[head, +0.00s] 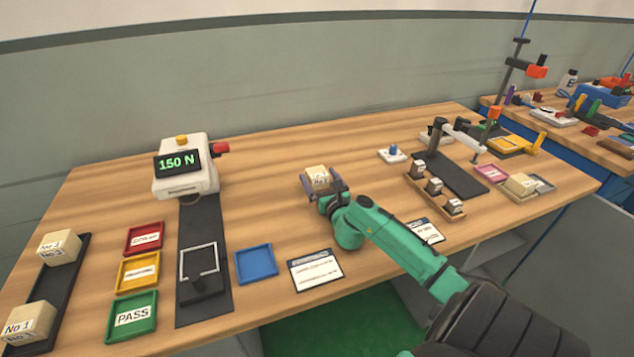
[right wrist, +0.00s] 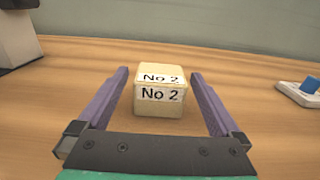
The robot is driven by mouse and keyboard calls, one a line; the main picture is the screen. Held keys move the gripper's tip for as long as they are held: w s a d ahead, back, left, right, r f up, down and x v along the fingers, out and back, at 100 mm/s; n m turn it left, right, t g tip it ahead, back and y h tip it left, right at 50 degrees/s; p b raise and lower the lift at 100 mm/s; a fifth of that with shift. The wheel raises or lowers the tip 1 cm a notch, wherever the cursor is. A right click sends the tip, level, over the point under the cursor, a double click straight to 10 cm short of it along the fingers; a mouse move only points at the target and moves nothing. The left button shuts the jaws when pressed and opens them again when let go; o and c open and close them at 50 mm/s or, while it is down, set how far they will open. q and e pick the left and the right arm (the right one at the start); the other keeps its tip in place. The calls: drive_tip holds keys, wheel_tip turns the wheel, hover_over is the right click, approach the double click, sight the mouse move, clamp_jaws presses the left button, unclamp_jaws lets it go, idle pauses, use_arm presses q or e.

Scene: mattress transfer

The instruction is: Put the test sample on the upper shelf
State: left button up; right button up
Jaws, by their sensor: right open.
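A cream block labelled No 2 (head: 318,178) stands on the wooden table near the middle. It also shows upright in the right wrist view (right wrist: 160,95). My right gripper (head: 321,186) is open, with one purple finger on each side of this block. In the right wrist view the fingers have gaps to the block on both sides. Other cream blocks labelled No 1 (head: 59,247) sit in a black tray (head: 64,285) at the far left. I cannot make out an upper shelf in these views. My left gripper is not in view.
A white tester (head: 186,178) reading 150 N stands at the left back. Red, yellow, green (head: 131,317) and blue (head: 254,264) trays lie in front. A wooden rack (head: 434,190) of weights and a black stand (head: 450,170) are at the right. The table behind the block is clear.

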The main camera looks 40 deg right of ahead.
sight(314, 167)
drive_tip(key=x, duration=0.5)
drive_tip(key=shift+w+d+b, duration=0.15)
drive_tip(key=shift+b, duration=0.15)
drive_tip(key=c, duration=1.3)
drive_tip(key=shift+r, duration=0.1)
